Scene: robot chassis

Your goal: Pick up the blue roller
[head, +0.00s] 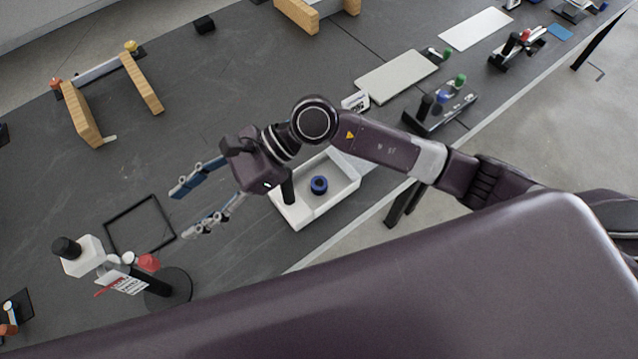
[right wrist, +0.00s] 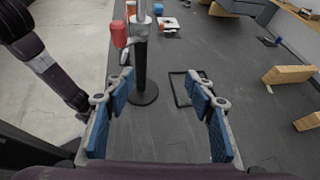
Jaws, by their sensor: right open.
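A blue ring-shaped roller (head: 319,184) sits inside a white tray (head: 345,191) near the front edge of the dark table in the head view. My right gripper (head: 183,211) is open and empty above the table, to the left of the tray, with its fingers pointing left, away from the roller. In the right wrist view, the blue-padded fingers of my right gripper (right wrist: 162,88) are spread with nothing between them. The roller does not show in that view. My left gripper is in neither view.
A stand with a round black base (head: 172,287) and a red part is at lower left; it also shows in the wrist view (right wrist: 144,97). A black square frame (head: 139,224) lies on the table. Wooden blocks (head: 82,115) stand at the back left. Small devices (head: 440,108) line the right side.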

